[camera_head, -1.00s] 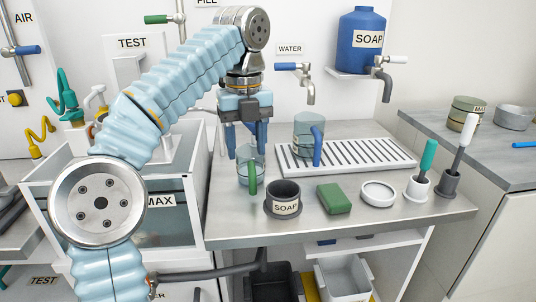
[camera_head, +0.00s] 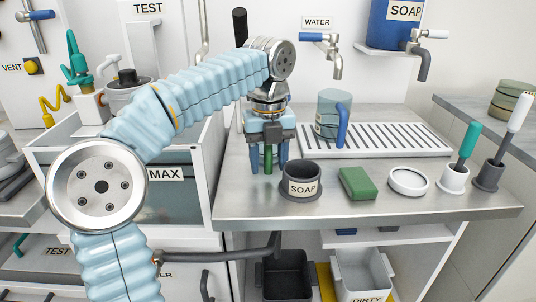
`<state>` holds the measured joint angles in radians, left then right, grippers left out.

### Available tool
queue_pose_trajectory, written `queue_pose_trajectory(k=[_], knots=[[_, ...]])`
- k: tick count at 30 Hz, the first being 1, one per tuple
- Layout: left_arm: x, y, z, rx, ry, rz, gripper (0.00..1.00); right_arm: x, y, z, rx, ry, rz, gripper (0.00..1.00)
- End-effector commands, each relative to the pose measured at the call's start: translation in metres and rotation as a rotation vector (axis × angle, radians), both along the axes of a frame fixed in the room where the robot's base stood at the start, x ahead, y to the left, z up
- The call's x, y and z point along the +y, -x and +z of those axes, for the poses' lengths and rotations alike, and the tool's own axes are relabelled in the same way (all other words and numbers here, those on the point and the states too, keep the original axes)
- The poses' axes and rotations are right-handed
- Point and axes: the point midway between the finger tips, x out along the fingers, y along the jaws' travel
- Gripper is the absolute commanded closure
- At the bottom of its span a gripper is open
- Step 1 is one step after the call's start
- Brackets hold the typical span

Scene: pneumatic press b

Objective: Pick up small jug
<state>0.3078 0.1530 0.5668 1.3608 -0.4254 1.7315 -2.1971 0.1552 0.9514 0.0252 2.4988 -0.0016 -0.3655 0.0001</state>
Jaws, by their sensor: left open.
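The small jug (camera_head: 268,158) stands on the steel worktop left of the soap pot. Its green handle shows between my fingers; its clear body is mostly hidden behind the gripper. My left gripper (camera_head: 268,168) points down at the jug, open, with one blue finger on each side of the handle. I cannot tell whether the fingers touch it. A larger clear jug with a blue handle (camera_head: 342,127) stands on the drain rack behind to the right. My right gripper is out of view.
A dark soap pot (camera_head: 301,188) stands close to the right of my gripper. A green sponge (camera_head: 357,184), a white dish (camera_head: 408,182) and two brushes in holders (camera_head: 453,180) follow along the worktop (camera_head: 390,210). The ribbed drain rack (camera_head: 400,138) and taps are behind.

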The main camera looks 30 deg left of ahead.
Motion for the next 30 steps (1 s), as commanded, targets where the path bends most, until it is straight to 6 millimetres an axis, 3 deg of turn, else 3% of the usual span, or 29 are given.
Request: queue_pose_trajectory(k=[3,11,21,30], knots=[[-0.0001,0.0004,-0.016,-0.001,0.001,0.001,0.49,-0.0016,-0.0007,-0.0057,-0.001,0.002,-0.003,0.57],[-0.0005,0.0001,-0.0187,-0.001,0.001,0.0,0.49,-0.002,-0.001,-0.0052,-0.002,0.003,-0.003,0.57],[-0.0004,0.0,-0.0186,-0.001,0.001,0.0,0.98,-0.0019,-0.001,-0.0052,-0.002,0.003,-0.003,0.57],[-0.0005,0.0,-0.0183,-0.002,0.001,0.0,1.0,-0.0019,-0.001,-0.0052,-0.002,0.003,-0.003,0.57]])
